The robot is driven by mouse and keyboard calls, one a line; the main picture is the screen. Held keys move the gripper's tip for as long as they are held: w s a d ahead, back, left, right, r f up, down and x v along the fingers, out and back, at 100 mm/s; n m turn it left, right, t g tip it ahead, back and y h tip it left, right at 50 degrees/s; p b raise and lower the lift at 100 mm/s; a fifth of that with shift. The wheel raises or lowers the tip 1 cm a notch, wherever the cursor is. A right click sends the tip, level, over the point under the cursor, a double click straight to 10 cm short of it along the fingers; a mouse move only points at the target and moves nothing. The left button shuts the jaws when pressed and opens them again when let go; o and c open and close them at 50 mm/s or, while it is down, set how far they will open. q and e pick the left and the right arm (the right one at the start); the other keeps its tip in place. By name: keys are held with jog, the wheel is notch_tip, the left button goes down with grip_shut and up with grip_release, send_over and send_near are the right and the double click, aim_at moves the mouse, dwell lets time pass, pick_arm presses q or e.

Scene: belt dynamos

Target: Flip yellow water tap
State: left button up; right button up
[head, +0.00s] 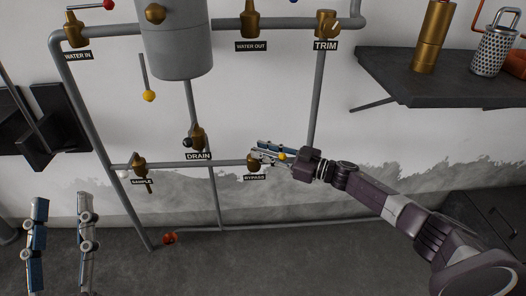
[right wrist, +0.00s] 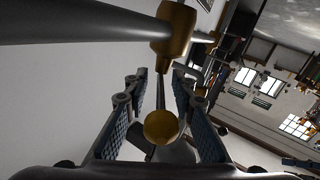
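The yellow ball handle (head: 282,156) of the brass BYPASS valve (head: 253,162) is on the low horizontal pipe in the head view. In the right wrist view the yellow ball (right wrist: 161,127) sits between my right gripper's blue-padded fingers, its lever running to the brass valve body (right wrist: 175,32). My right gripper (head: 264,150) is open around the handle, with a gap visible on both sides of the ball. My left gripper (head: 62,215) is open and empty at the lower left, away from the pipes.
The grey tank (head: 178,45) and pipes fill the wall's upper middle. The DRAIN valve (head: 197,136) and SAMPLE valve (head: 139,164) are left of the bypass valve. A dark shelf (head: 440,85) with a brass cylinder (head: 431,38) juts out at upper right.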

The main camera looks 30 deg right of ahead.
jog(key=shift+s, duration=0.1)
jog(key=v, duration=1.2)
